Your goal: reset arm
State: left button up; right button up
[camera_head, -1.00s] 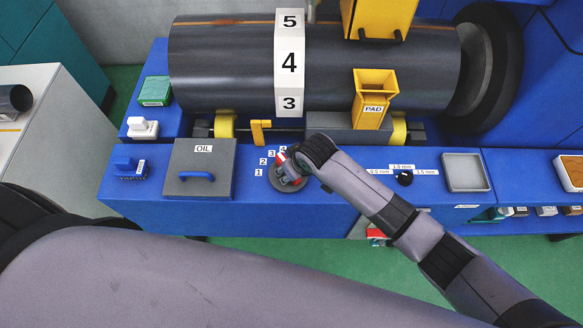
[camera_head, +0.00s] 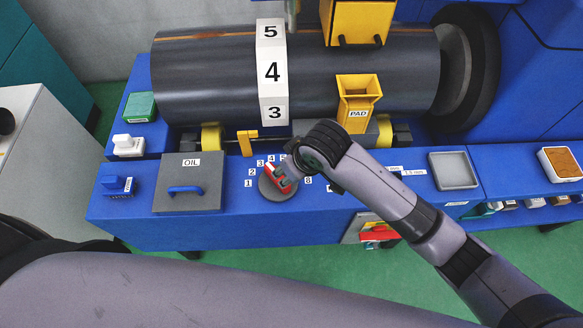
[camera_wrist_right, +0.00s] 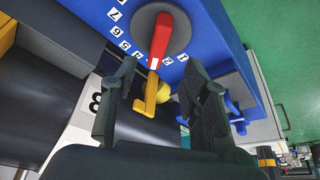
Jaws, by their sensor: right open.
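My right gripper (camera_head: 289,172) is over the numbered dial on the blue bench. In the right wrist view its two dark fingers (camera_wrist_right: 162,98) are spread, with nothing held between them. The dial's red handle (camera_wrist_right: 161,38) lies beyond the fingertips there, apart from them. The round grey dial base (camera_head: 270,193) is partly hidden by the gripper in the head view. My left arm crosses the bottom of the head view, but its gripper is out of frame.
A dark roller (camera_head: 210,80) with a white numbered band (camera_head: 272,95) lies behind the dial. A yellow bracket (camera_head: 247,143), a yellow PAD holder (camera_head: 357,100) and an OIL lid (camera_head: 190,175) are close by. Green floor (camera_head: 290,255) shows in front.

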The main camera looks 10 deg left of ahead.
jog(key=shift+r, duration=0.1)
dwell(0.5)
jog(key=s+d+f+m+h, duration=0.15)
jog(key=s+d+m, duration=0.25)
jog(key=s+d, duration=0.7)
jog(key=s+d+f+m+h, duration=0.15)
jog(key=s+d+m, duration=0.25)
jog(key=d, duration=1.4)
notch_tip(320, 180, down, 33)
jog(key=s+b, duration=0.3)
jog(key=b, duration=0.3)
jog(key=s+d+f+g+b, duration=0.1)
jog(key=s+d+f+b, duration=0.2)
jog(key=s+f, duration=1.2)
notch_tip(320, 180, down, 4)
jog(key=shift+s+f+g+h+b, duration=0.1)
jog(key=shift+s+g+h+b, duration=0.2)
jog(key=shift+s+g+b, duration=0.15)
